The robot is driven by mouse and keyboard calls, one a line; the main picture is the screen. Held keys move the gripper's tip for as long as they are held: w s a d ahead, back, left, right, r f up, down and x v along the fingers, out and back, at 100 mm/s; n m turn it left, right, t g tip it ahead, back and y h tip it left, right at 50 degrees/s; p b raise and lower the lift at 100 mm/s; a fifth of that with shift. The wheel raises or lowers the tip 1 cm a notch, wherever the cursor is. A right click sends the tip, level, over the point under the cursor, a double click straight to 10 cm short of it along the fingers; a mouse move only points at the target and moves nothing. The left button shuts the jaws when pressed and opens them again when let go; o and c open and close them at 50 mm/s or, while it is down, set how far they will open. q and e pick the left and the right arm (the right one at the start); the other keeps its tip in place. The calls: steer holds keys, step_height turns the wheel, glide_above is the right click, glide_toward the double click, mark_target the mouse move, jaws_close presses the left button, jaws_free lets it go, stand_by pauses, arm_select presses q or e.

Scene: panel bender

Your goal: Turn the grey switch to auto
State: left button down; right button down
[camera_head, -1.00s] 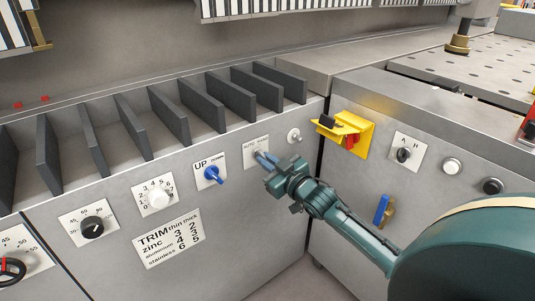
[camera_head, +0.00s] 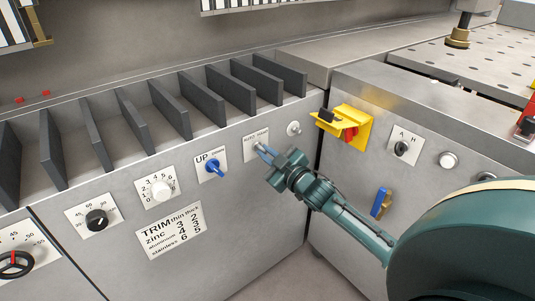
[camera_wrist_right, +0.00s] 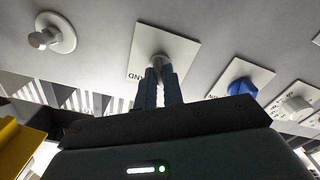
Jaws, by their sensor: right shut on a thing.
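The grey switch (camera_wrist_right: 158,62) sits on a white label plate on the grey cabinet front, and only part of it shows between my fingers in the right wrist view. Its plate (camera_head: 256,141) has lettering along the top in the head view, too small to read surely. My right gripper (camera_head: 264,151) reaches the switch from the lower right. It also shows in the right wrist view (camera_wrist_right: 160,85), with both fingers closed on the switch. The fingers hide most of the switch, so its pointing direction cannot be told. My left gripper is not in view.
A blue switch (camera_head: 214,166) marked UP is left of the grey one. A white knob (camera_head: 160,190) and a black knob (camera_head: 96,218) are farther left. A small round knob (camera_head: 293,128) and a yellow bracket (camera_head: 351,124) are to the right. Dark dividers (camera_head: 170,110) stand above.

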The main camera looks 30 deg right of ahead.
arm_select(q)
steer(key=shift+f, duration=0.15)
arm_select(e)
steer(key=c, duration=1.5)
jaws_free()
steer(key=shift+s, duration=0.25)
arm_select(q)
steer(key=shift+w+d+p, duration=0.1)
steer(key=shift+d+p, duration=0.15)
steer(key=shift+p, duration=0.55)
arm_select(e)
steer(key=shift+s+d, duration=0.15)
steer(key=shift+s, duration=1.95)
steer(key=shift+s+d, duration=0.2)
steer(key=shift+s, duration=1.95)
steer(key=shift+s+d, duration=0.15)
steer(key=shift+s, duration=1.95)
